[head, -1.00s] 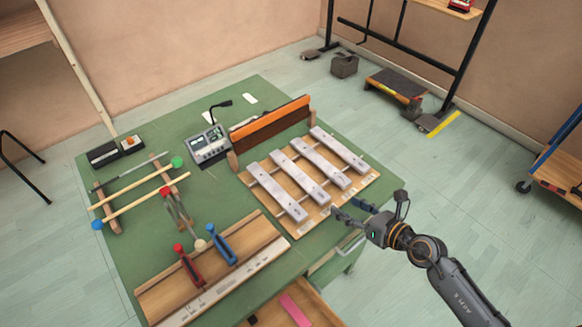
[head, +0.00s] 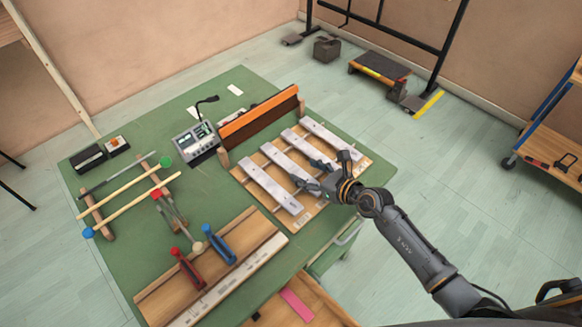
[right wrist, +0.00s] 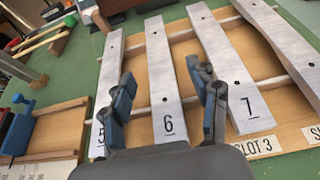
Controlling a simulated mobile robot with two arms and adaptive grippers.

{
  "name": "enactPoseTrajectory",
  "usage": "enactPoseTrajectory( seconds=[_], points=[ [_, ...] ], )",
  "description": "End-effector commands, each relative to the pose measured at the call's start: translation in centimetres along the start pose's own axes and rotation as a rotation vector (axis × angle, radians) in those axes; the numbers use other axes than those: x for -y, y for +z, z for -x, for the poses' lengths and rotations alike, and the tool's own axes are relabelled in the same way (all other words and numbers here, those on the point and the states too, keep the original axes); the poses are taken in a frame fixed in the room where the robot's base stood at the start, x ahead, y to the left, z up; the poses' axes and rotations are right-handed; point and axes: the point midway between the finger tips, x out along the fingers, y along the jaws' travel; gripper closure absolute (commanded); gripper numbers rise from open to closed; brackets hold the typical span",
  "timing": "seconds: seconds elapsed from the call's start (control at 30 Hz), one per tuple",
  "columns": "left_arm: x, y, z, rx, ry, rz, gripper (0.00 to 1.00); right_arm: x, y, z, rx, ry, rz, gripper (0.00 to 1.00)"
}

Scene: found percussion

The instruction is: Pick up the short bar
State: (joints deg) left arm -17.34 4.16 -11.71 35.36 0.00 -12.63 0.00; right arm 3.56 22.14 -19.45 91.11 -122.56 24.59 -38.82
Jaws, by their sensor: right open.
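Four grey metal bars lie side by side on a wooden frame (head: 357,171) on the green table. In the right wrist view they are bar 5 (right wrist: 112,65), bar 6 (right wrist: 160,75), bar 7 (right wrist: 222,62) and a further bar (right wrist: 280,35) at the right edge. I cannot tell for sure which is the short bar. My right gripper (head: 312,174) is over the near ends of the bars. In the wrist view its open fingers (right wrist: 168,100) stand on either side of bar 6, with nothing held. Contact cannot be seen. My left gripper is out of view.
An orange-topped board (head: 258,117) stands behind the bars. A grey device (head: 195,142) and mallets on a rack (head: 97,215) are to the left. A wooden rail with red and blue clamps (head: 216,243) lies in front. A pink strip (head: 297,304) is below.

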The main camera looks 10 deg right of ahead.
Motion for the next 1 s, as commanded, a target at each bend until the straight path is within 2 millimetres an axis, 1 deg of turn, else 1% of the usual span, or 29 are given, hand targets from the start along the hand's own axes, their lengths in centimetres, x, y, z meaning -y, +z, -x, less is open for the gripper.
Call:
enactPoseTrajectory(
  seconds=[0.1,0.2,0.27,0.37,0.57,0.67,0.7,0.77,0.8,0.87,1.0],
  points=[
    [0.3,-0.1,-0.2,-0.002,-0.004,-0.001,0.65,-0.2,-0.4,-1.9,0.002,0.001,-0.002,0.4],
    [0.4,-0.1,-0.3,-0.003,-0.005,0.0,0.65,-0.2,-0.5,-3.3,0.002,-0.001,-0.002,0.4],
    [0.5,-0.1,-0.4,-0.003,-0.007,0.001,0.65,-0.2,-0.5,-3.8,0.001,0.0,-0.001,0.4],
    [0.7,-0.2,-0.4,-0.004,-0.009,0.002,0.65,-0.3,-0.5,-4.2,0.001,0.0,0.0,0.4],
    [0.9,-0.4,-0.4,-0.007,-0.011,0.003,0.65,-0.3,-0.5,-4.2,0.001,0.0,-0.001,0.4],
    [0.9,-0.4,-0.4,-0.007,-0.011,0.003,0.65,-0.3,-0.5,-4.2,0.001,0.0,-0.001,0.58],
    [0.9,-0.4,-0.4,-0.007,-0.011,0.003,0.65,-0.2,-0.5,-4.2,0.001,0.0,-0.001,0.66],
    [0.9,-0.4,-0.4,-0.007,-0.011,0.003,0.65,-0.2,-0.5,-4.2,0.001,0.0,-0.001,0.78],
    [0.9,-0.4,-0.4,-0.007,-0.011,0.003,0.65,-0.2,-0.5,-4.2,0.001,0.0,-0.001,0.86],
    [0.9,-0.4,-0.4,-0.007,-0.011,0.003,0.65,-0.2,-0.5,-4.2,0.0,0.0,-0.001,0.99],
    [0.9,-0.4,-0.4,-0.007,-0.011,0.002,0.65,-0.2,-0.4,-4.2,0.002,-0.001,-0.001,1.0]
  ],
)
